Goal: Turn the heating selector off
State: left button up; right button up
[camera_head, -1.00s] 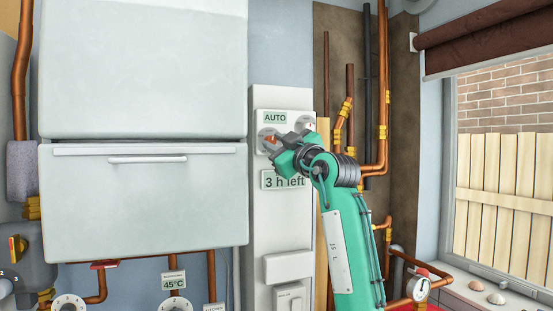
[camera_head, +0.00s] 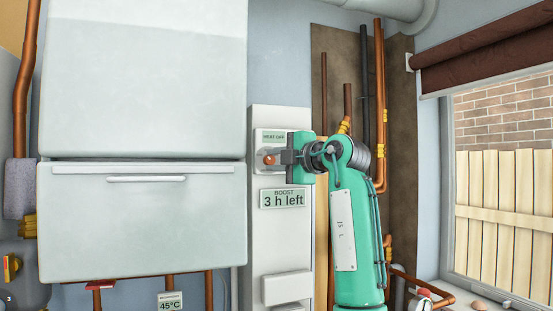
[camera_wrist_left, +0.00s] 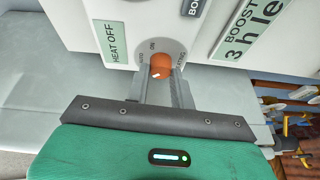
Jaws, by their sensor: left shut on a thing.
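The heating selector is an orange knob (camera_head: 268,160) on a round dial on the tall white control panel (camera_head: 262,225). The small display above it (camera_head: 271,138) reads HEAT OFF. My left gripper (camera_head: 275,158) is at the dial, its fingers shut on the knob. In the left wrist view the orange knob (camera_wrist_left: 160,66) sits between the tips of the two grey fingers (camera_wrist_left: 160,80), with a white mark on its near side. The fingers hide part of the dial and its small lettering. My right gripper is not in view.
Below the dial a display (camera_head: 284,199) reads BOOST, 3 h left. A large white cabinet (camera_head: 142,225) stands left of the panel. Copper pipes (camera_head: 381,110) run close on the right, before a window (camera_head: 500,190).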

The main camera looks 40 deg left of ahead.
pick_arm(q)
jog(key=shift+r+n+h+p, duration=0.2)
jog(key=shift+n+h+p, duration=0.3)
jog(key=shift+n, duration=0.9)
jog(key=o, duration=1)
jog(key=shift+a+f, duration=0.1)
jog(key=s+d+r+b, duration=0.1)
jog(key=d+b, duration=0.3)
jog(key=d, duration=0.9)
jog(key=shift+s+d+r, duration=0.3)
jog(key=shift+d+r, duration=0.05)
jog(key=shift+r, duration=0.15)
jog(key=shift+f, duration=0.1)
